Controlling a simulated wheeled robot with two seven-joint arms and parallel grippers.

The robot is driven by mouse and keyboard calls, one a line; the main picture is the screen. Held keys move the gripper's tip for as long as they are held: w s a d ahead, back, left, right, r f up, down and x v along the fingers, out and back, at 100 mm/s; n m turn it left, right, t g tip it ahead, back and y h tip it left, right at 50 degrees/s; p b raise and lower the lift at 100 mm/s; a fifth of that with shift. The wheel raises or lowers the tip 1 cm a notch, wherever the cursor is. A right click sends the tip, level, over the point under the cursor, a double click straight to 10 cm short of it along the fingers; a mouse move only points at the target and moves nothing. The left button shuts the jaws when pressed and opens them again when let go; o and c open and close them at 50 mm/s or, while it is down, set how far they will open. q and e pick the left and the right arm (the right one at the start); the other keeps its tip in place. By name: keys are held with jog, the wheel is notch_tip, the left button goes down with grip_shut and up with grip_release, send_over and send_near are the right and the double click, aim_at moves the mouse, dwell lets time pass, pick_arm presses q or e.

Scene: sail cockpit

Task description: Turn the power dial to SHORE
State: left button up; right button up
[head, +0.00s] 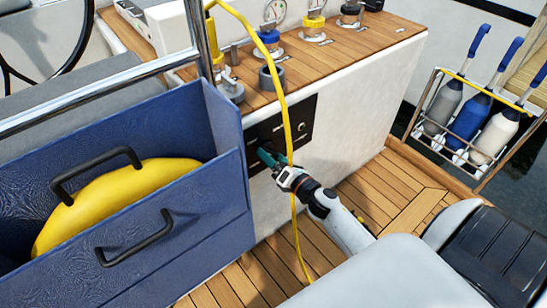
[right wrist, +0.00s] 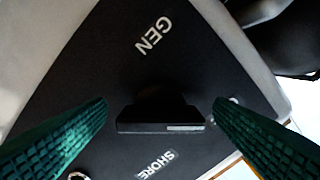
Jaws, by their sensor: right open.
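The black power dial (right wrist: 158,112) sits on a dark panel (right wrist: 100,60) in the right wrist view. Its bar handle lies across the picture, with a pale mark toward its right end. The label GEN (right wrist: 154,37) is above it and the label SHORE (right wrist: 157,164) below it. My right gripper (right wrist: 160,104) is open, with one green finger on each side of the dial and a gap to both. In the head view my right gripper (head: 268,158) is at the dark panel (head: 300,112); I cannot make out the dial there. My left gripper is not in view.
A yellow cable (head: 284,100) hangs in front of the panel, close to my right gripper. A blue open box (head: 225,185) holding a yellow object (head: 110,195) stands to the left. Wooden deck (head: 390,190) lies below.

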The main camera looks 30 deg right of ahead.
jog(key=shift+w, duration=0.15)
jog(key=shift+c, duration=0.4)
jog(key=c, duration=0.9)
